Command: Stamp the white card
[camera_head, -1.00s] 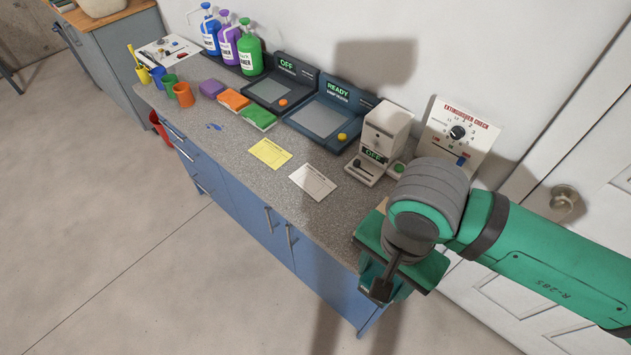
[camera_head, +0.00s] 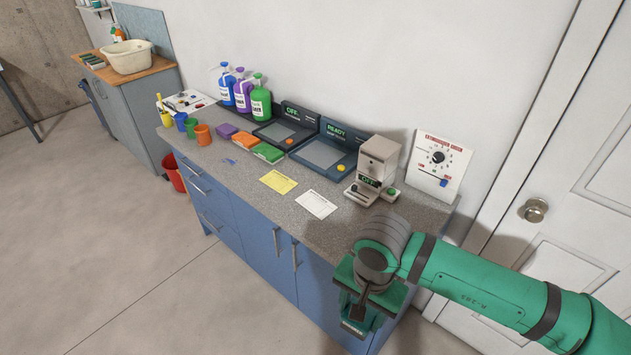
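The white card (camera_head: 316,205) lies flat on the speckled counter, right of a yellow card (camera_head: 278,181). A beige machine (camera_head: 379,160) with an "OFF" display, a small black lever and a green button stands behind and to the right of the white card; I cannot tell for sure that it is the stamp. My gripper (camera_head: 352,322) hangs at the counter's front right edge, to the right of and nearer than the white card, apart from it. Its fingertips are mostly hidden by its own body, so its opening does not show.
A blue-grey device (camera_head: 325,153) reads "READY"; a dark one (camera_head: 280,133) reads "OFF". Coloured pads, cups and bottles (camera_head: 261,103) fill the left and back. An extinguisher check panel (camera_head: 439,163) stands against the wall. The counter (camera_head: 262,206) is clear in front of the cards.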

